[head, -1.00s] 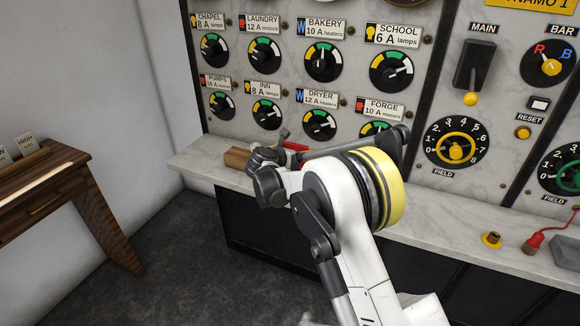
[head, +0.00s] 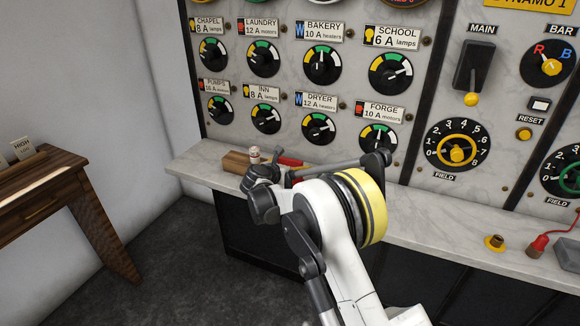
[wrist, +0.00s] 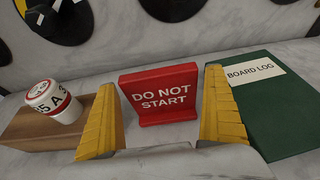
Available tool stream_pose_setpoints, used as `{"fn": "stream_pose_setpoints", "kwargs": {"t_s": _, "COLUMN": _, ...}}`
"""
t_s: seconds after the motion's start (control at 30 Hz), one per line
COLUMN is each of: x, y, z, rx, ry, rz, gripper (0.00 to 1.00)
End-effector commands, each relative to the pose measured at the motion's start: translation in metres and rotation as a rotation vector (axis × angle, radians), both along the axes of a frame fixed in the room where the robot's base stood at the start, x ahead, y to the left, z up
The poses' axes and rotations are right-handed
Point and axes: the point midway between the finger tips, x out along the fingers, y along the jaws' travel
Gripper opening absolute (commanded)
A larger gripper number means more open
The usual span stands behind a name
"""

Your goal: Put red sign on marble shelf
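The red sign (wrist: 160,95), lettered DO NOT START, stands upright on the marble shelf (wrist: 180,133) in the wrist view. My gripper (wrist: 160,110) is open, with one yellow finger on each side of the sign. A gap shows between the sign and each finger, and the sign rests on the marble. In the head view a red patch of the sign (head: 289,161) shows just behind my gripper (head: 262,178); my arm hides the rest. The marble shelf (head: 195,172) runs below the dial panel in the head view.
A wooden block (wrist: 30,130) with a white lettered fuse (wrist: 50,101) is left of the sign. A green board log (wrist: 265,100) lies right of it. A wooden desk (head: 60,190) stands at the far left. A red-handled plug (head: 540,241) lies on the right of the shelf.

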Motion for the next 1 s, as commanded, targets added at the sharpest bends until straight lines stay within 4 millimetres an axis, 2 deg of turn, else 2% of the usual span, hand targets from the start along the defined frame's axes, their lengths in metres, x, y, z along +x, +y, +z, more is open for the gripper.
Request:
{"fn": "stream_pose_setpoints", "kwargs": {"t_s": 0.27, "x": -0.003, "y": 0.002, "z": 0.006, "rx": -0.001, "ry": 0.000, "rz": 0.001, "gripper": 1.00}}
{"fn": "stream_pose_setpoints", "kwargs": {"t_s": 0.37, "x": -0.017, "y": 0.007, "z": 0.013, "rx": 0.001, "ry": 0.000, "rz": 0.002, "gripper": 1.00}}
{"fn": "stream_pose_setpoints", "kwargs": {"t_s": 0.7, "x": -0.083, "y": 0.031, "z": 0.041, "rx": 0.000, "ry": 0.000, "rz": 0.002, "gripper": 1.00}}
{"fn": "stream_pose_setpoints", "kwargs": {"t_s": 0.83, "x": -0.098, "y": 0.036, "z": 0.046, "rx": 0.000, "ry": 0.000, "rz": 0.002, "gripper": 1.00}}
{"fn": "stream_pose_setpoints", "kwargs": {"t_s": 1.0, "x": -0.105, "y": 0.038, "z": 0.048, "rx": 0.000, "ry": 0.000, "rz": 0.000, "gripper": 1.00}}
